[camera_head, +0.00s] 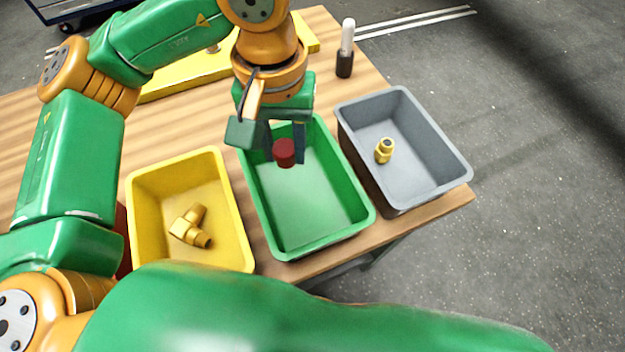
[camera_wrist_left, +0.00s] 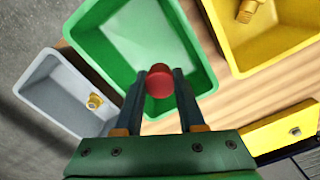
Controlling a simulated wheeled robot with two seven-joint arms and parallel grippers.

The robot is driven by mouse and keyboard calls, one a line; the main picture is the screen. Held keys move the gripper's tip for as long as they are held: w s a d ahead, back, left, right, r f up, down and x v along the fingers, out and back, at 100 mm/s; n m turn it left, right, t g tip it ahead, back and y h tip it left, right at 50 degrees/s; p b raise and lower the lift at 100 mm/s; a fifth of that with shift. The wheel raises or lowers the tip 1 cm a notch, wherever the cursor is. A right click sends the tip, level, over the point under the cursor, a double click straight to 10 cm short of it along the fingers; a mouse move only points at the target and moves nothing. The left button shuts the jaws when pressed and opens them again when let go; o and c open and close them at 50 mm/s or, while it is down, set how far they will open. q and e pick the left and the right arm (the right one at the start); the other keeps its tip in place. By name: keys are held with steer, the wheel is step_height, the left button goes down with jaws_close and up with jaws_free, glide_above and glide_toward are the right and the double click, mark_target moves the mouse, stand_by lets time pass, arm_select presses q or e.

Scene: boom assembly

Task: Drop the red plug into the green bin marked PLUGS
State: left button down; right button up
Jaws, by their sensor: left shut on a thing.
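The red plug (camera_head: 285,152) is a short red cylinder held between the fingers of my left gripper (camera_head: 285,143). It also shows between the fingertips in the left wrist view (camera_wrist_left: 160,82). My left gripper is shut on it, above the green bin (camera_head: 357,222). The bin's floor under the plug looks empty, and no PLUGS marking is readable. In the left wrist view the green bin (camera_wrist_left: 82,38) lies beyond the fingertips. My right gripper is not in view.
A yellow bin (camera_head: 137,178) with a brass elbow fitting (camera_head: 190,227) stands left of the green bin. A grey bin (camera_head: 440,148) with a brass fitting (camera_head: 384,150) stands right. A black-and-white bottle-like object (camera_head: 346,50) stands behind on the wooden table (camera_head: 372,82).

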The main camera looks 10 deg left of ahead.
arm_select(q)
step_height(320, 180, down, 5)
steer(key=b, duration=0.2)
steer(key=shift+w+r+b, duration=0.1)
steer(key=shift+r+b, duration=0.05)
steer(key=shift+b, duration=0.2)
steer(key=shift+c, duration=2.1)
jaws_free()
step_height(320, 180, up, 7)
steer(key=shift+r+p, duration=0.1)
steer(key=shift+p, duration=0.2)
